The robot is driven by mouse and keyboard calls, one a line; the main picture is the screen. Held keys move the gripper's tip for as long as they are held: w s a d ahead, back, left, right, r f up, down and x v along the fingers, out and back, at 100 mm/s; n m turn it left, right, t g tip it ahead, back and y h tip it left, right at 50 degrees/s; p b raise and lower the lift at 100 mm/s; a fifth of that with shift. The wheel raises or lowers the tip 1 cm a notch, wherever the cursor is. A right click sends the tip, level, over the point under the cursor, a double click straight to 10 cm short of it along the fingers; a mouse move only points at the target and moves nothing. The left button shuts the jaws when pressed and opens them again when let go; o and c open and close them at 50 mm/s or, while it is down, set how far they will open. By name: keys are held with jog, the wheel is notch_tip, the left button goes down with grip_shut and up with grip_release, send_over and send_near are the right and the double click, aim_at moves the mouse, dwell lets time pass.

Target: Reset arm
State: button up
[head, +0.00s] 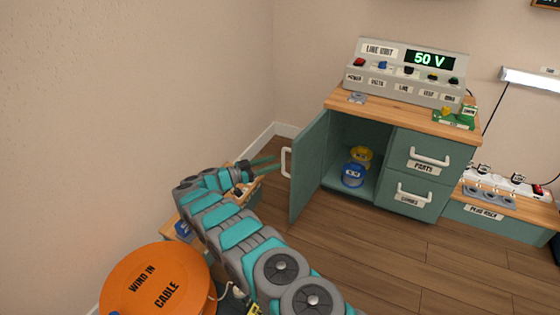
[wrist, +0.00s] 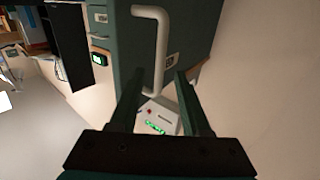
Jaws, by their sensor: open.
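My gripper (head: 272,165) points toward the open cabinet door at the end of my outstretched arm. In the wrist view, its two dark fingers (wrist: 159,76) stand apart with nothing held between them. The white door handle (head: 286,162) is just beyond the fingertips in the head view. In the wrist view, the handle (wrist: 152,50) runs up from between the fingertips; whether it touches a finger I cannot tell. The green door (head: 308,172) stands swung open on the left of the cabinet.
A blue container (head: 353,176) and a yellow one (head: 361,155) sit inside the cabinet. A line unit reading 50 V (head: 408,75) stands on its wooden top. An orange cable reel (head: 157,283) is beside my arm. Floor (head: 400,255) in front is clear.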

jog(key=v, duration=0.2)
jog(key=shift+s+a, duration=0.2)
jog(key=shift+a, duration=0.1)
